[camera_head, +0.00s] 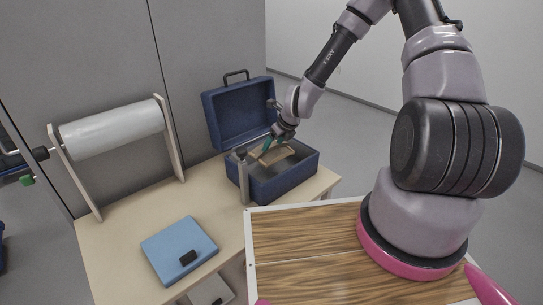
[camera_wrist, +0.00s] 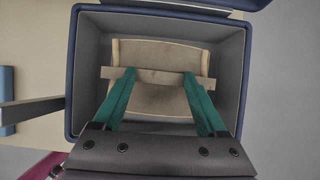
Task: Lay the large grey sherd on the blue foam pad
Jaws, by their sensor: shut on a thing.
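The large grey sherd (camera_wrist: 155,98) lies inside the open blue case (camera_head: 288,181), brownish grey with pale tan edges; it also shows in the head view (camera_head: 274,155). A straight grey-brown strip crosses it in the wrist view. My gripper (camera_wrist: 158,75) reaches down into the case, its green fingers wide apart and shut on the sherd. The fingertips' contact is partly hidden. In the head view my gripper (camera_head: 267,147) is small and partly hidden. The blue foam pad (camera_head: 163,249) lies flat at the table's front left.
A small black block (camera_head: 188,257) sits on the pad. A white roll (camera_head: 112,130) on a wooden stand is at the left. A grey post (camera_head: 243,178) stands beside the case, whose raised lid (camera_head: 238,110) is behind. Bare tabletop (camera_head: 205,195) lies between pad and case.

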